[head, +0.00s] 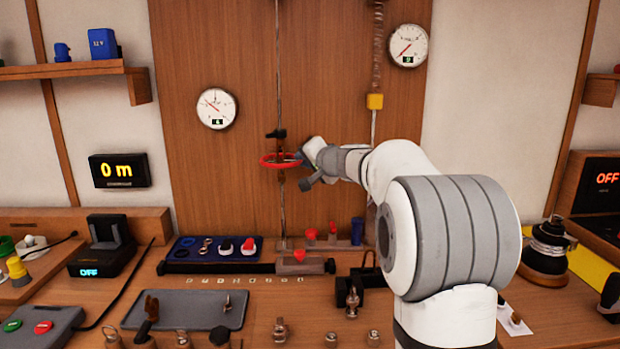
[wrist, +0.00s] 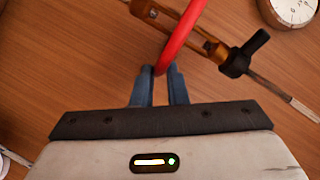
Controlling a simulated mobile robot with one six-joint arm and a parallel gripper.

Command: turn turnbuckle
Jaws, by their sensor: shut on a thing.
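The turnbuckle hangs on a vertical rod in front of the wooden back panel.
Two round gauges hang on the panel, one left of the rod (head: 215,108) and one at upper right (head: 408,46). A spring with a yellow block (head: 375,101) hangs right of the rod. Below, the bench holds a blue tray (head: 181,253) and several small metal parts.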

